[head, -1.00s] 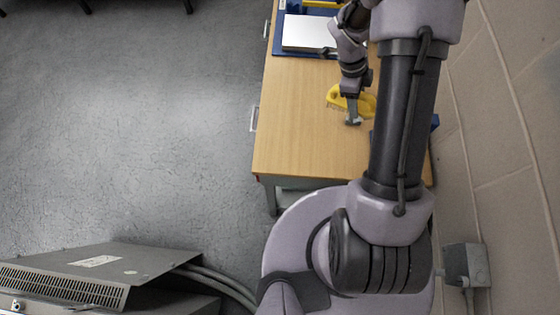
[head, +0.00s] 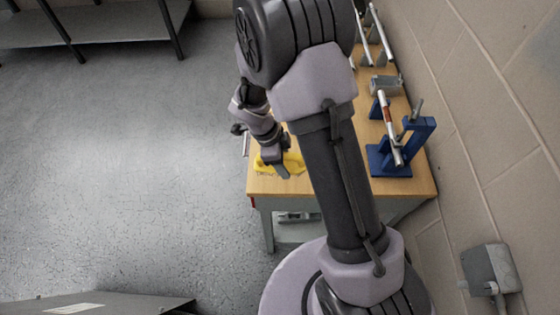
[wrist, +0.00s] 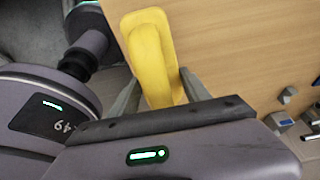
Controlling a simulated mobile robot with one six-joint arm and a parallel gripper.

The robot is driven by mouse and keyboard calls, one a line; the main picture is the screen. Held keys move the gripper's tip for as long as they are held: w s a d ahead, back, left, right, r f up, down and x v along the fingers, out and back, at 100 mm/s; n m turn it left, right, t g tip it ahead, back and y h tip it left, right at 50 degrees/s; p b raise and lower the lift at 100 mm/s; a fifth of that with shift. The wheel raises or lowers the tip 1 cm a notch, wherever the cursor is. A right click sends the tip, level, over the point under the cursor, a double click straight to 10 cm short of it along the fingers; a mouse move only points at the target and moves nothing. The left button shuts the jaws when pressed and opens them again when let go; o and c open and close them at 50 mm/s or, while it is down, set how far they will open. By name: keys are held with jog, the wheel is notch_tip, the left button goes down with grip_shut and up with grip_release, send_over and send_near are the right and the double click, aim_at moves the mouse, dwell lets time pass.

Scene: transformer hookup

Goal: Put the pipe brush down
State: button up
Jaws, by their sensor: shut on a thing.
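The pipe brush (head: 294,163) has a yellow handle and short bristles. My gripper (head: 284,172) is shut on it near the front left part of the wooden table (head: 310,186). In the wrist view the yellow handle of the pipe brush (wrist: 150,48) lies between my gripper's two grey fingers (wrist: 158,97). In the head view the bristles point down at the tabletop; I cannot tell whether they touch it. My gripper hides part of the brush.
A blue stand (head: 392,160) holding a silver rod with a red band is on the table's right side. A grey block (head: 385,84) and several rods lie behind it. A brick wall (head: 470,130) runs along the right.

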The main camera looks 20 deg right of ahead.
jog(key=shift+w+a+f, duration=0.1)
jog(key=shift+w+a, duration=0.05)
jog(key=shift+w, duration=0.7)
jog(key=shift+w+f, duration=0.2)
jog(key=shift+w, duration=0.1)
jog(key=shift+f+b, duration=0.4)
jog(key=shift+f, duration=1.2)
jog(key=shift+f+b, duration=0.2)
jog(key=shift+b, duration=0.1)
jog(key=o, duration=1.3)
jog(key=shift+r, duration=0.1)
